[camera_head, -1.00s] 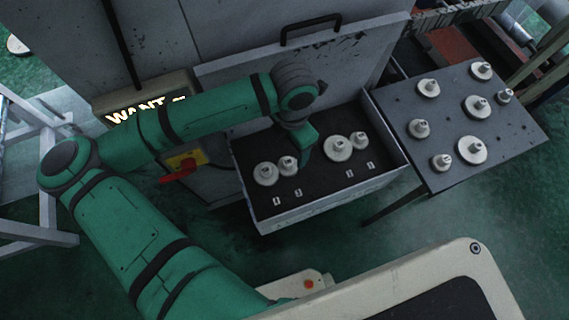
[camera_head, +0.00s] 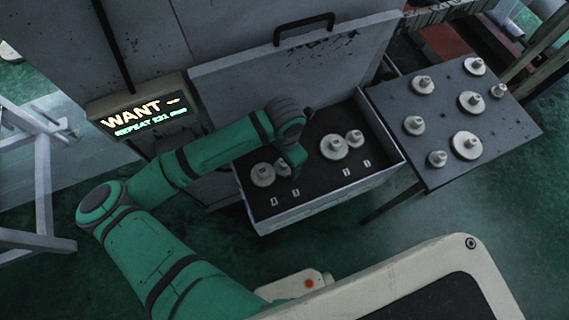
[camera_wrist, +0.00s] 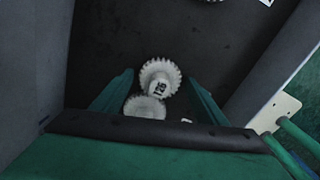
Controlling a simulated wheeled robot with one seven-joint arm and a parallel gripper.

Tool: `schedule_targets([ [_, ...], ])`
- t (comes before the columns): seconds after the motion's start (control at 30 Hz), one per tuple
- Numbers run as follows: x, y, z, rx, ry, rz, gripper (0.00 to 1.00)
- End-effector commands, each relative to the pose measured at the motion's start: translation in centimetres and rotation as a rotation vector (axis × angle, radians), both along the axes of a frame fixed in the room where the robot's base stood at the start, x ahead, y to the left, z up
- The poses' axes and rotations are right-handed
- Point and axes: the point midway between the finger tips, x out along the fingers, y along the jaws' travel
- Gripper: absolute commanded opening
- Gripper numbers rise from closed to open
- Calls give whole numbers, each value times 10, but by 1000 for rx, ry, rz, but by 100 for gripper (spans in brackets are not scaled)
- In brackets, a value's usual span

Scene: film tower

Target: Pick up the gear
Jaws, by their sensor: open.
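A pale toothed gear (camera_wrist: 160,72) with a dark number on its hub lies between my gripper's fingers in the wrist view. A second pale gear (camera_wrist: 145,108) lies just below it, close beside or partly overlapped. My gripper (camera_wrist: 160,80) is open, one finger on each side, with nothing clamped. In the head view my gripper (camera_head: 296,166) is low in the open drawer (camera_head: 320,203), just right of the left pair: a larger gear (camera_head: 262,175) and a smaller gear (camera_head: 283,169), partly hidden by the gripper. Finger contact cannot be told.
Another larger gear (camera_head: 333,148) and smaller gear (camera_head: 354,139) sit at the drawer's right. A grey side table (camera_head: 500,135) carries several gears. Drawer walls surround my gripper. A lit sign (camera_head: 140,115) reads "WANT" and "REPEAT"; its number is too blurred to read surely.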

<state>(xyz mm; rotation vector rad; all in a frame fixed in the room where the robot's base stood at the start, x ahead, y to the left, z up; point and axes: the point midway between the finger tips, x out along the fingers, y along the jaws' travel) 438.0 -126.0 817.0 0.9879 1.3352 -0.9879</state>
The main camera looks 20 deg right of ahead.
Motion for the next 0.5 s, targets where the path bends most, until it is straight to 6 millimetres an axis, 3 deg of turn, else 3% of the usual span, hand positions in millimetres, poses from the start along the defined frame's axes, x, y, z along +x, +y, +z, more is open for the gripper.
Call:
schedule_targets([
  [0.17, 0, 0, 0, 0, 0, 0, 67],
  [0.37, 0, 0, 0, 0, 0, -1, 24],
  [0.5, 0, 0, 0, 0, 0, -1, 21],
])
